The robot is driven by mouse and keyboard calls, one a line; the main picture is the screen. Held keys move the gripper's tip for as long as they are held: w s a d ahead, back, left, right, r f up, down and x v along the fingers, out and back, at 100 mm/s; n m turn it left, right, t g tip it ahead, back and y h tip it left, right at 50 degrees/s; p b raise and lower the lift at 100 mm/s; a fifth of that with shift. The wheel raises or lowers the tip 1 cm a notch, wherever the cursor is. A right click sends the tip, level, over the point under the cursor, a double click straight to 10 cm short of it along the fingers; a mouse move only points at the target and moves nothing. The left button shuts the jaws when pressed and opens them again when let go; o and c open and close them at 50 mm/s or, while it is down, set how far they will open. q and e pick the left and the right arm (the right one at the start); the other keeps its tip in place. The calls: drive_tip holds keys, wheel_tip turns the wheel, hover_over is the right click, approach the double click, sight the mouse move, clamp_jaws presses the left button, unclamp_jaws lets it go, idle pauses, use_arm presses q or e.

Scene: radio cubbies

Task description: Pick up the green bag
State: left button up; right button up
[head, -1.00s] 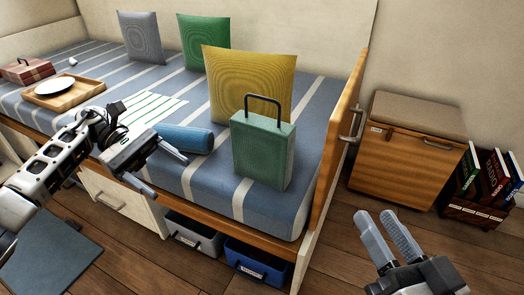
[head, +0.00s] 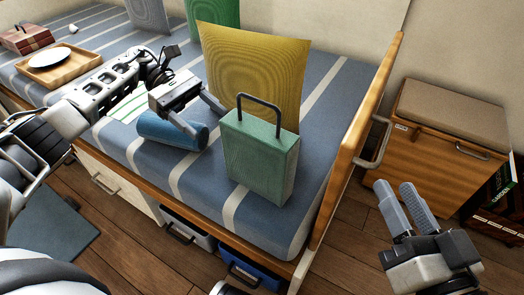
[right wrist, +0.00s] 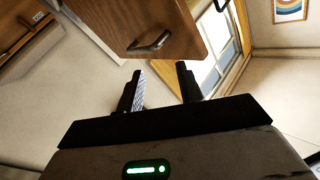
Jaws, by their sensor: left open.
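The green bag (head: 258,160) stands upright on the striped mattress, with a dark handle arched over its top. My left gripper (head: 208,118) is open, to the left of the bag and apart from it, above the blue roll and pointing toward the bag. My right gripper (head: 406,208) is over the floor to the right of the bed, well away from the bag. Its two fingers also show in the right wrist view (right wrist: 160,88), apart with nothing between them.
A blue roll (head: 172,131) lies just left of the bag. A yellow pillow (head: 252,65) leans behind the bag. The wooden end panel (head: 358,140) with a handle rises to the right. A wooden cabinet (head: 438,138) stands beyond it. A tray (head: 62,68) with a plate lies far left.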

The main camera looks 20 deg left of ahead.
sight(245, 155)
use_arm(q)
drive_tip(key=x, duration=0.7)
drive_tip(key=shift+s+d+f, duration=0.15)
drive_tip(key=shift+d, duration=0.05)
drive_tip(key=b+x, duration=0.1)
drive_tip(key=x, duration=0.2)
drive_tip(key=shift+d+f, duration=0.15)
drive_tip(key=shift+f, duration=0.2)
drive_tip(key=shift+s+d+f, duration=0.1)
drive_tip(key=shift+d+f, duration=0.05)
drive_tip(key=shift+d, duration=0.45)
drive_tip(key=c, duration=1.2)
use_arm(e)
drive_tip(key=r+n, duration=0.1)
drive_tip(key=w+r+n+t+y, duration=0.1)
drive_tip(key=shift+d+r, duration=0.2)
drive_tip(key=shift+r, duration=0.15)
